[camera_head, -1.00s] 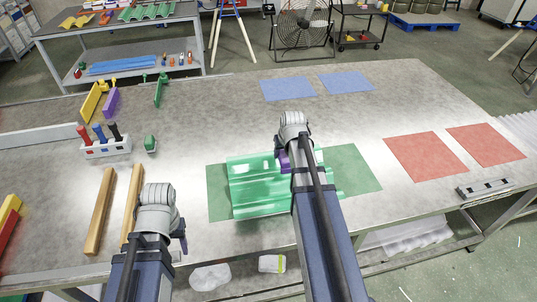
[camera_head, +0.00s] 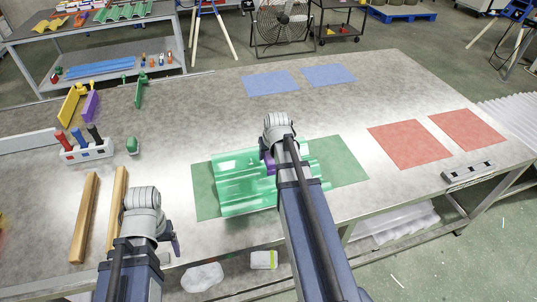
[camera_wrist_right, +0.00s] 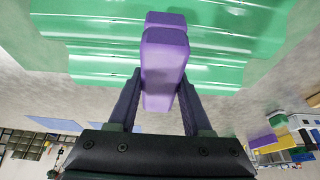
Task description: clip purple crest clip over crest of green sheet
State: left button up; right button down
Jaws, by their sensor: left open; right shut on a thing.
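The translucent green corrugated sheet (camera_head: 237,181) lies on a green mat (camera_head: 205,197) in the middle of the table; it also shows in the right wrist view (camera_wrist_right: 85,38). My right gripper (camera_head: 268,160) is over the sheet, shut on the purple crest clip (camera_wrist_right: 163,60). In the right wrist view the clip stands between both fingers, in front of the sheet's ridges. My arm hides most of it in the head view. I cannot tell whether it touches a crest. My left gripper (camera_head: 174,244) is open and empty near the table's front edge, left of the sheet.
Two wooden bars (camera_head: 85,217) lie at the left, by my left arm. A white holder (camera_head: 87,152) with markers and a small green object (camera_head: 133,146) stand behind them. Blue mats (camera_head: 270,83) and red mats (camera_head: 410,144) lie clear.

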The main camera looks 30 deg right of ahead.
aim_at(271, 160)
jog(key=shift+f+b, duration=2.9)
jog(key=shift+f, duration=0.3)
jog(key=shift+s, duration=0.1)
jog(key=shift+s+a+f+b, duration=0.3)
jog(key=shift+f+b, duration=0.1)
jog(key=shift+b, duration=0.3)
jog(key=shift+c, duration=1.8)
grip_release()
jog(key=shift+o, duration=0.6)
jog(key=shift+r, duration=0.1)
jog(key=shift+s+r+p, duration=0.1)
jog(key=shift+r+p, duration=0.35)
jog(key=shift+p, duration=0.3)
jog(key=shift+t, duration=0.3)
jog(key=p+v, duration=0.4)
jog(key=v, duration=0.1)
jog(key=p+v, duration=0.2)
jog(key=shift+w+d+r+p, duration=0.2)
jog(key=shift+r+p, duration=0.1)
jog(key=shift+p, duration=0.1)
